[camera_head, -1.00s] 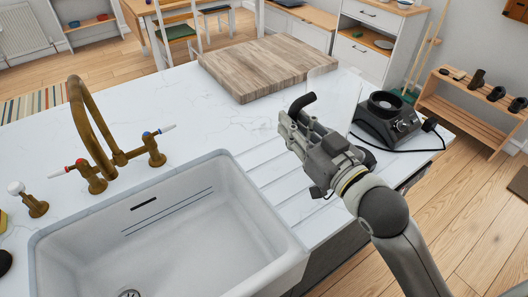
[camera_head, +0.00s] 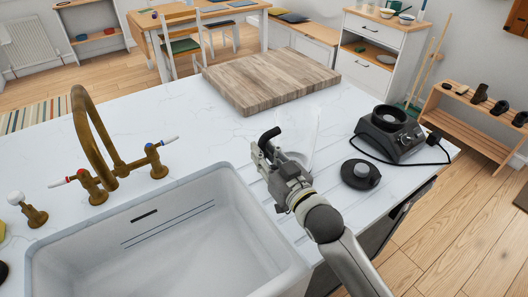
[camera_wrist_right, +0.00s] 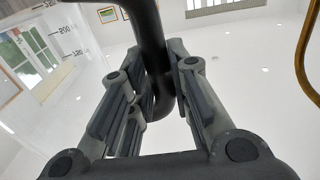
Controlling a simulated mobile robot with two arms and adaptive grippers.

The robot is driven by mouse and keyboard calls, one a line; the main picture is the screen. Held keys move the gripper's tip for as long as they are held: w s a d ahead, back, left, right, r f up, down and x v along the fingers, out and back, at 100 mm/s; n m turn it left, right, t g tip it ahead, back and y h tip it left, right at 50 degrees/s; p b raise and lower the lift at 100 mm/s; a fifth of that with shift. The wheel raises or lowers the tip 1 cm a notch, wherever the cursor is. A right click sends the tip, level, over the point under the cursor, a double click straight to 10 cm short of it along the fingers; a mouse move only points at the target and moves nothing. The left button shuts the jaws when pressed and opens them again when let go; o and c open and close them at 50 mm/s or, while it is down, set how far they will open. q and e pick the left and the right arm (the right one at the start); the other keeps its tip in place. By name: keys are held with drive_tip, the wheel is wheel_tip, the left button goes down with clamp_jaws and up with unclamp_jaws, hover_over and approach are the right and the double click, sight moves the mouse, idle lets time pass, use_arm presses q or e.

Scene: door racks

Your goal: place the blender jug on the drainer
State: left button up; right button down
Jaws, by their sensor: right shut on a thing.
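The blender jug (camera_head: 301,136) is clear, with a black handle (camera_head: 269,139) on its left side. It looks upright above the drainer (camera_head: 292,227), the grooved part of the white worktop right of the sink. I cannot tell whether its base touches the worktop. My right gripper (camera_head: 270,160) is shut on the jug's handle. In the right wrist view the black handle (camera_wrist_right: 152,40) passes between the fingers, and measuring marks show on the clear wall at the left. My left gripper is not in view.
The white sink (camera_head: 232,187) with a brass tap (camera_head: 90,125) lies left of the drainer. A black round lid-like piece (camera_head: 360,174) and the blender base (camera_head: 392,132) with its cord stand to the right. A wooden board (camera_head: 268,78) lies behind.

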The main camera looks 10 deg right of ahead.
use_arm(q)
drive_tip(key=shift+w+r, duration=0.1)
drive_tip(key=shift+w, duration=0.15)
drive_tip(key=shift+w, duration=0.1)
use_arm(e)
drive_tip(key=shift+f, duration=0.15)
drive_tip(key=c, duration=1.3)
unclamp_jaws()
drive_tip(key=shift+s, duration=0.1)
drive_tip(key=shift+c, duration=0.2)
use_arm(q)
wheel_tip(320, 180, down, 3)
drive_tip(key=b, duration=0.2)
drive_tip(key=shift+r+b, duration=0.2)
drive_tip(key=shift+b, duration=0.15)
use_arm(e)
drive_tip(key=v, duration=1.2)
